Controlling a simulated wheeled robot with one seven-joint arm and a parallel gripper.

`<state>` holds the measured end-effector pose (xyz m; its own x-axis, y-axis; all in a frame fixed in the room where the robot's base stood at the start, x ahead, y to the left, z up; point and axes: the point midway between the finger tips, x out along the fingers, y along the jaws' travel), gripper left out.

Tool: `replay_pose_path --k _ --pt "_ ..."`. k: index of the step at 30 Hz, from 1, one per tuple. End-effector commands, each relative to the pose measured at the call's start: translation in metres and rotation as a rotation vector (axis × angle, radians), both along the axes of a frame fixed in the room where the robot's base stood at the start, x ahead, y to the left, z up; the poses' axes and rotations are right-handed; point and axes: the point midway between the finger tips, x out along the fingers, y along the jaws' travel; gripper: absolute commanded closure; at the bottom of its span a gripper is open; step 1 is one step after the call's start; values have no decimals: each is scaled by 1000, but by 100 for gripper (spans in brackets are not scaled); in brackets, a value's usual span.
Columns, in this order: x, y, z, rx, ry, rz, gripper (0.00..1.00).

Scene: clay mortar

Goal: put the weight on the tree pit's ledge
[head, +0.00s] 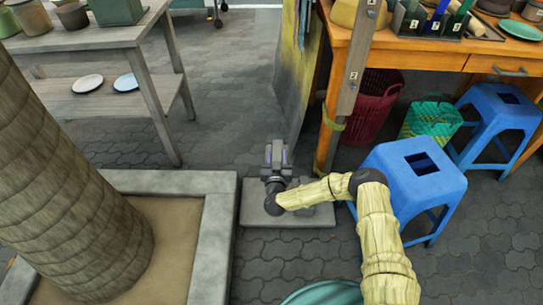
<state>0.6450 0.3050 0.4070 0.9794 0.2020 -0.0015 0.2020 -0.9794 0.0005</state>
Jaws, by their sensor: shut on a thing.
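The tree pit's ledge (212,245) is a raised grey concrete rim around sandy soil and a thick tree trunk (62,190). My gripper (277,152) is right of the ledge's far right corner, near the far edge of a low grey slab, and apart from the ledge in the picture. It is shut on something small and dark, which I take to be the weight. The weight's outline is hard to tell from the jaws. My forearm hides part of the slab.
The low slab (258,216) lies beside the ledge on the paving. Blue stools (415,180) and a wooden table (440,55) stand at right, with a red basket (372,105) and a green basket (432,118). A grey table (85,40) with pottery stands at upper left. The ledge top looks bare.

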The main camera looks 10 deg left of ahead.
Motion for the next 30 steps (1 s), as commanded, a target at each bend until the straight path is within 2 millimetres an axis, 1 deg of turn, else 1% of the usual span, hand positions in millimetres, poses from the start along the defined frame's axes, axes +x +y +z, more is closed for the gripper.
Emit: replay_pose_path --k 1,30 --pt "4 -6 21 5 -15 -8 100" --pt "-3 -74 147 5 -14 -36 100"
